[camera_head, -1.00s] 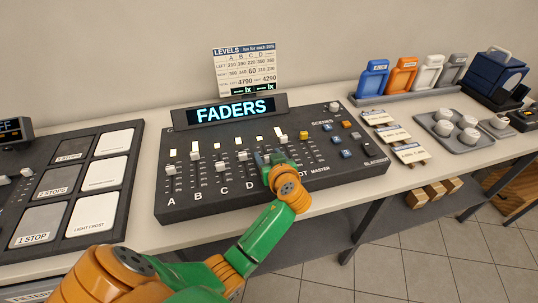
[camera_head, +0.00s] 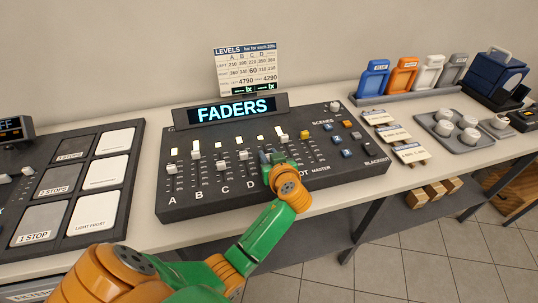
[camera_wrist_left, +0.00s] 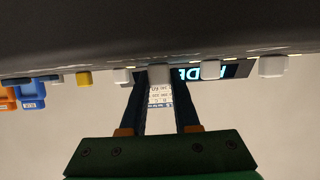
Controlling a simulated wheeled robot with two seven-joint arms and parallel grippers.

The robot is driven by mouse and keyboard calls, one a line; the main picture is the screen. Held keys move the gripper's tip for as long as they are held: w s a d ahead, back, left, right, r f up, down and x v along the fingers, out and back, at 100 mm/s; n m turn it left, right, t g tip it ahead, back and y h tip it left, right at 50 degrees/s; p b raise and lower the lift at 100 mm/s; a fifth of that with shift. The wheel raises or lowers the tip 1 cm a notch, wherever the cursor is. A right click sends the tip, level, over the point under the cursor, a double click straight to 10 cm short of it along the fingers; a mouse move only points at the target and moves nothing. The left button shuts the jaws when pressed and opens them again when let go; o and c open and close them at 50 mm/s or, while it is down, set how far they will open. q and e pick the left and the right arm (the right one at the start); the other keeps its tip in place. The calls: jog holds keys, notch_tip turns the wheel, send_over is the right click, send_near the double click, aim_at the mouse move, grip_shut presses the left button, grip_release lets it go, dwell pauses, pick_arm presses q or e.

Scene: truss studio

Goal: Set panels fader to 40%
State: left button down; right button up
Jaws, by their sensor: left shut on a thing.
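The fader console (camera_head: 190,205) stands on the table with the lit FADERS sign (camera_head: 236,110) at its back. Its white caps sit at different heights along slots marked A to D, with others further right. My left gripper (camera_head: 267,159) is at the slot just right of D, its fingers down at the panel. In the left wrist view its fingers (camera_wrist_left: 160,88) are shut around a white fader cap (camera_wrist_left: 159,74). That slot's label and most of its scale are hidden behind my gripper. My right gripper is not in view.
A LEVELS card (camera_head: 247,68) stands behind the console. Filter panels (camera_head: 85,185) lie left; labelled cards (camera_head: 411,153) and a tray with cups (camera_head: 444,142) lie right.

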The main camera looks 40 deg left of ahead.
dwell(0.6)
pick_arm(q)
jog(key=shift+w+a+f+b, duration=0.2)
jog(key=shift+w+a+b, duration=0.05)
jog(key=shift+b, duration=0.3)
jog(key=shift+r, duration=0.15)
jog(key=c, duration=0.6)
grip_release()
jog(key=shift+c, duration=0.2)
jog(key=shift+s+d+r+p, duration=0.15)
jog(key=shift+d+r+p, duration=0.05)
jog(key=shift+p, duration=0.25)
jog(key=p+v, duration=0.2)
jog(key=v, duration=0.4)
jog(key=shift+s+r+p, duration=0.1)
jog(key=shift+s+p, duration=0.05)
jog(key=shift+p, duration=0.25)
jog(key=shift+s+d, duration=0.15)
